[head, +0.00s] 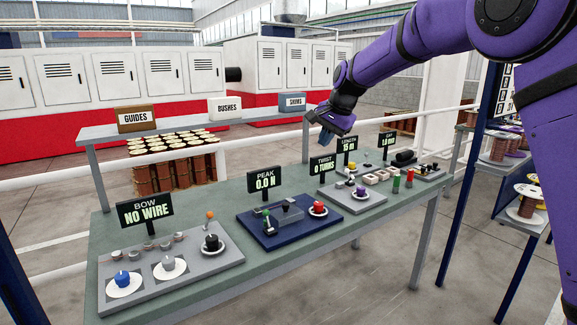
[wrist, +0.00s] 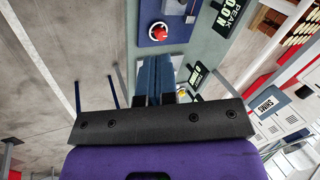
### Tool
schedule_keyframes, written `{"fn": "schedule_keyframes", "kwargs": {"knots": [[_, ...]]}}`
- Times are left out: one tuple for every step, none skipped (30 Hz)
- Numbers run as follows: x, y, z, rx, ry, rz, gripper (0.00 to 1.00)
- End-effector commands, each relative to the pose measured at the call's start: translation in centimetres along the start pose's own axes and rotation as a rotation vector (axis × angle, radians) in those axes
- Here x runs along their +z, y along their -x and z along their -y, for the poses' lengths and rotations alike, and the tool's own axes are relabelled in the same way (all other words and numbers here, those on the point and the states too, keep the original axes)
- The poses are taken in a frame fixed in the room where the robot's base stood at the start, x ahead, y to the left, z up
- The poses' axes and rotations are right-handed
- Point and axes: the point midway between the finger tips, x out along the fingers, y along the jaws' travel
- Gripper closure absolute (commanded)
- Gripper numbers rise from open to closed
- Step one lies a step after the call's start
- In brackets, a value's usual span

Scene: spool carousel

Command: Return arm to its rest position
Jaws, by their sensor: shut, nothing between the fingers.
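My purple arm reaches in from the upper right in the head view. My gripper (head: 326,138) hangs in the air above the back part of the green bench (head: 218,262), near the TWIST sign (head: 322,165). In the wrist view the blue fingers of my gripper (wrist: 160,62) lie together, shut and empty. Nothing touches the fingers in either view.
The bench carries a navy plate (head: 256,234) with a red knob (head: 317,208), a grey plate (head: 238,258) with several knobs, and upright signs such as PEAK (head: 265,181). A shelf (head: 190,127) with labelled boxes stands behind. A blue-framed rack stands right.

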Motion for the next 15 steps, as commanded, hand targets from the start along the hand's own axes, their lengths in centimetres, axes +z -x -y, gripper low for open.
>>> {"fn": "schedule_keyframes", "kwargs": {"knots": [[0.4,2.1,-1.2,-0.001,0.018,-0.011,1.00],[0.6,3.1,-1.9,0.001,0.033,-0.017,1.00],[1.0,4.4,-2.9,0.002,0.051,-0.024,1.00],[1.3,5.3,-3.6,0.004,0.065,-0.029,1.00],[1.6,6.3,-4.3,0.006,0.079,-0.034,1.00],[2.1,7.5,-5.4,0.009,0.097,-0.042,1.00],[2.4,8.4,-6.1,0.010,0.112,-0.048,1.00],[2.9,9.3,-6.9,0.013,0.126,-0.053,1.00],[3.4,10.4,-8.0,0.016,0.145,-0.060,1.00],[3.9,11.2,-8.8,0.019,0.159,-0.065,1.00],[4.3,11.9,-9.6,0.022,0.174,-0.071,1.00],[4.9,12.9,-10.7,0.025,0.192,-0.078,1.00],[5.5,13.6,-11.5,0.028,0.208,-0.083,1.00],[6.0,14.3,-12.3,0.031,0.221,-0.088,1.00],[6.7,15.1,-13.5,0.037,0.242,-0.095,1.00]]}}
